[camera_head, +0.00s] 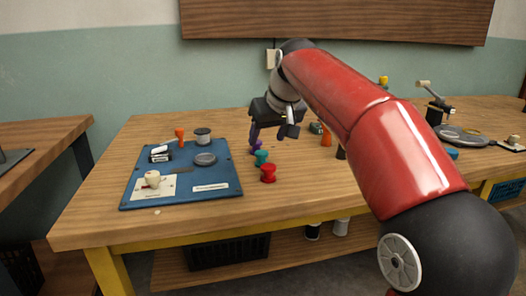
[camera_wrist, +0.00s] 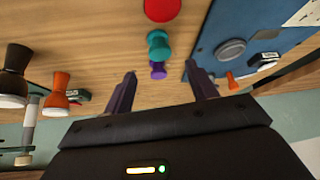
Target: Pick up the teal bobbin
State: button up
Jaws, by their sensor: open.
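The teal bobbin (camera_head: 261,157) stands on the wooden table just right of the blue board, between a red bobbin (camera_head: 268,173) and a purple bobbin (camera_head: 257,146). In the wrist view the teal bobbin (camera_wrist: 159,45) lies beyond my fingertips, with the purple bobbin (camera_wrist: 158,70) nearer to the gap and the red one (camera_wrist: 162,9) farther off. My gripper (camera_wrist: 160,82) is open and empty, its two dark fingers apart. In the head view my gripper (camera_head: 268,132) hangs above the table behind the bobbins, pointing down.
Orange (camera_wrist: 62,94) and black (camera_wrist: 15,75) goblet-shaped pieces stand on the other side of my gripper. A grey round device (camera_head: 462,137) stands at the table's right. The front middle of the table is clear.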

aim_at(262, 152)
jog(key=b+x, duration=0.1)
jog(key=x, duration=0.6)
jog(key=shift+s+f, duration=0.1)
jog(key=shift+f, duration=0.15)
jog(key=c, duration=1)
jog(key=shift+r, duration=0.1)
jog(key=shift+c, duration=0.2)
